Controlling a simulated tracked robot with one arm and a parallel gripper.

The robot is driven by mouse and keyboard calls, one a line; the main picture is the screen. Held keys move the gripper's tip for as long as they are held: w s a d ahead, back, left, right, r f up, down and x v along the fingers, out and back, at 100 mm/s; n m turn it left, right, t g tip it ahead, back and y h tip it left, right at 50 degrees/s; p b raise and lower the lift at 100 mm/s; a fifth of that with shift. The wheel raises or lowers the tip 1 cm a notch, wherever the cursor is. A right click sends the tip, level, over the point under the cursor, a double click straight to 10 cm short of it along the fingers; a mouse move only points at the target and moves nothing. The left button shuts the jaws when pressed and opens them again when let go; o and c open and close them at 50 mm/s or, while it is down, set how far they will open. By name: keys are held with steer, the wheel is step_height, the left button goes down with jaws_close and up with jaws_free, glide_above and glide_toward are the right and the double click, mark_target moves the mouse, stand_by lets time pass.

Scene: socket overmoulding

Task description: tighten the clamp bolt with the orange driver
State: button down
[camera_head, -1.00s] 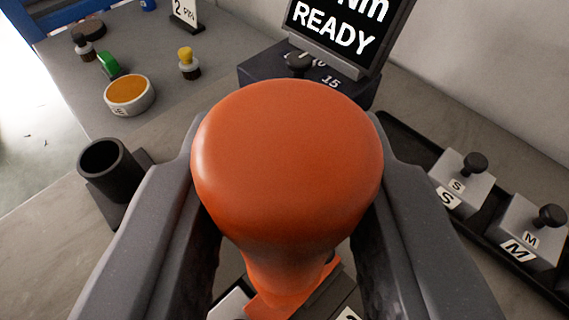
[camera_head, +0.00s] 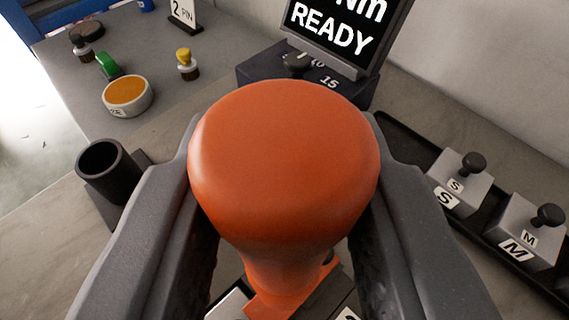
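The orange driver (camera_head: 285,155) fills the middle of the view, its broad rounded handle end toward the camera. My gripper (camera_head: 285,215) has one dark finger on each side of the handle and is shut on it. The driver's shaft and tip are hidden behind the handle. Below it, an orange part (camera_head: 320,280) shows at the bottom, partly covered. The clamp bolt is not visible; I cannot tell whether the driver touches it.
A screen (camera_head: 345,28) reading READY stands on a dark box with a knob. Blocks marked S (camera_head: 460,188) and M (camera_head: 525,235) sit in a black tray at right. A dark cup (camera_head: 108,170) stands at left, with stamps and an orange-filled dish (camera_head: 128,95) behind.

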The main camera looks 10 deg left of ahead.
steer(key=shift+s+f+b, duration=0.1)
steer(key=shift+f+b, duration=0.65)
steer(key=shift+f, duration=0.55)
stand_by(2.6)
steer(key=shift+r, duration=2.65)
